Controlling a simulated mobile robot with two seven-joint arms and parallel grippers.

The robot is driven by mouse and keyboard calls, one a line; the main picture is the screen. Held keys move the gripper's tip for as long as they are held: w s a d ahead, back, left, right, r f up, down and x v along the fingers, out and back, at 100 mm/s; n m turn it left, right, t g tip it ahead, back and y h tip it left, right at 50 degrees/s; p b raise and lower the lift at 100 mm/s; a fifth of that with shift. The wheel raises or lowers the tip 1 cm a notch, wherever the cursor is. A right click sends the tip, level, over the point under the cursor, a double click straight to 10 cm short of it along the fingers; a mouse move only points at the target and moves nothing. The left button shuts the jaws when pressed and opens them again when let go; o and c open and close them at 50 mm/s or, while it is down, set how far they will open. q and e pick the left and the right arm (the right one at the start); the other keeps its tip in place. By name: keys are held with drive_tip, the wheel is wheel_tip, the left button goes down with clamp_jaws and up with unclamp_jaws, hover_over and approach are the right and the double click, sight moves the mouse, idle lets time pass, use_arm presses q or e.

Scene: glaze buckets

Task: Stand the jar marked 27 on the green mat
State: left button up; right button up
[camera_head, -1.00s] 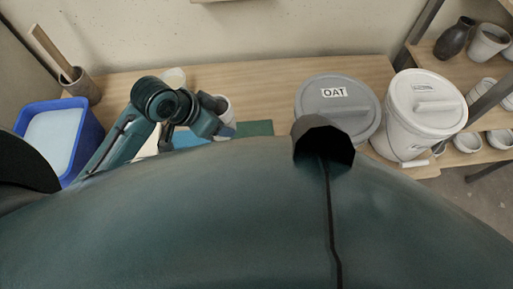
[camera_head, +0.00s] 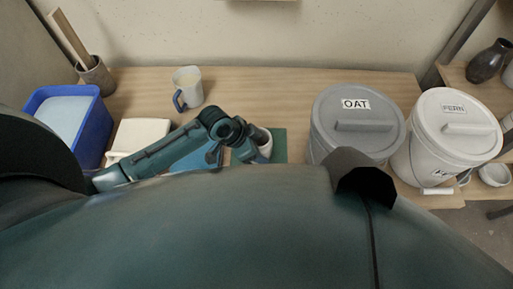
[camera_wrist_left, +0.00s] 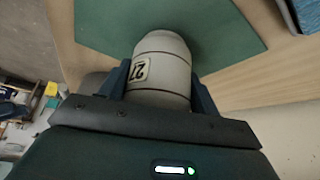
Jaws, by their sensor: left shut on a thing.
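The pale jar marked 27 (camera_wrist_left: 160,60) is held between the two fingers of my left gripper (camera_wrist_left: 160,88), its 27 label facing the wrist camera. In the head view my left gripper (camera_head: 250,150) is at the jar (camera_head: 265,143), partly hidden by the arm. The green mat (camera_head: 279,146) lies under and around the jar in that view, and it also shows in the left wrist view (camera_wrist_left: 225,35). I cannot tell whether the jar's base touches the mat. My right gripper is not in view.
A blue mat (camera_head: 208,160) lies left of the green one. A white lidded box (camera_head: 140,133), a blue tub (camera_head: 92,132) and a mug with blue handle (camera_head: 188,82) stand left. Grey OAT bucket (camera_head: 358,105) and white FERN bucket (camera_head: 455,120) stand right. The table behind the mat is clear.

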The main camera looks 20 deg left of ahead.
use_arm(q)
drive_tip(key=shift+f, duration=0.4)
drive_tip(key=o, duration=1.2)
drive_tip(key=shift+r, duration=0.25)
drive_tip(key=p+v, duration=0.2)
drive_tip(key=v, duration=0.8)
drive_tip(key=s+d+n+t, duration=0.1)
drive_tip(key=s+n+t, duration=0.1)
drive_tip(key=s, duration=0.1)
drive_tip(key=s+d+f+n+t, duration=0.1)
drive_tip(key=s+n+t, duration=0.1)
drive_tip(key=s, duration=0.1)
drive_tip(key=s+d+f+n+t, duration=0.1)
drive_tip(key=s+n+t, duration=0.2)
drive_tip(key=shift+f+y, duration=0.2)
drive_tip(key=shift+y, duration=0.2)
